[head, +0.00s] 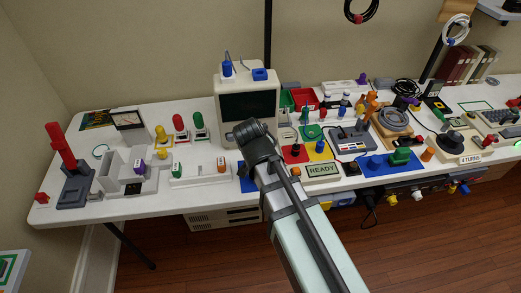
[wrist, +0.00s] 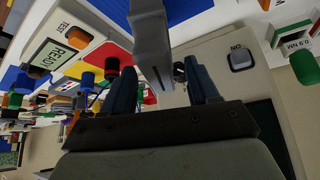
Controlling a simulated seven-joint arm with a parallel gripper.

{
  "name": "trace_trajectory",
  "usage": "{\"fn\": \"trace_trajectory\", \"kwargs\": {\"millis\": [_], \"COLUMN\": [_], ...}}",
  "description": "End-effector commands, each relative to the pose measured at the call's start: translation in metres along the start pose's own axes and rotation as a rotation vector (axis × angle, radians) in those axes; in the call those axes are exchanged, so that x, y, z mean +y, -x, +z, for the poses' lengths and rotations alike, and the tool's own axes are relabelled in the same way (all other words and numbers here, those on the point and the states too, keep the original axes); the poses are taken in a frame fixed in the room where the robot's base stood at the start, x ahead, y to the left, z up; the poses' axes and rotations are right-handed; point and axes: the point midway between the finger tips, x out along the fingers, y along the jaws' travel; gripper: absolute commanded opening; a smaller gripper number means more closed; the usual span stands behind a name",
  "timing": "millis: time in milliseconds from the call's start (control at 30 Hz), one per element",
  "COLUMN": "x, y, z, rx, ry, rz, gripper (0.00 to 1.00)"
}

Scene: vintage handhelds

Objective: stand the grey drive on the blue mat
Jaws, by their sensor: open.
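The grey drive (wrist: 150,38) is an upright-looking block at the top middle of the wrist view, against the blue mat (wrist: 192,9). Its near end lies between the two blue fingers of my gripper (wrist: 162,82). The fingers are open, with a clear gap on the right side of the drive. The drive's far end is cut off by the frame, so I cannot tell whether it rests on the mat. In the head view the blue mat (head: 247,184) shows only partly beside my arm, which hides the fingers and the drive.
The beige computer (head: 247,90) stands close behind; its front with the ON button (wrist: 240,59) is near the right finger. The READY display (head: 323,170) and red, yellow and blue pads lie to the right of the mat. A white block with coloured buttons (head: 198,173) lies left.

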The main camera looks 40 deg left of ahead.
Motion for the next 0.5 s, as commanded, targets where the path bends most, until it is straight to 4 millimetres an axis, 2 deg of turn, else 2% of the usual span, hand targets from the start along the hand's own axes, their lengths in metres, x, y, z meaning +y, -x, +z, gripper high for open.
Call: {"fn": "trace_trajectory", "kwargs": {"millis": [500], "x": [0.000], "y": [0.074], "z": [0.000], "rx": [0.003], "ry": [0.000], "rz": [-0.002], "gripper": [0.59]}}
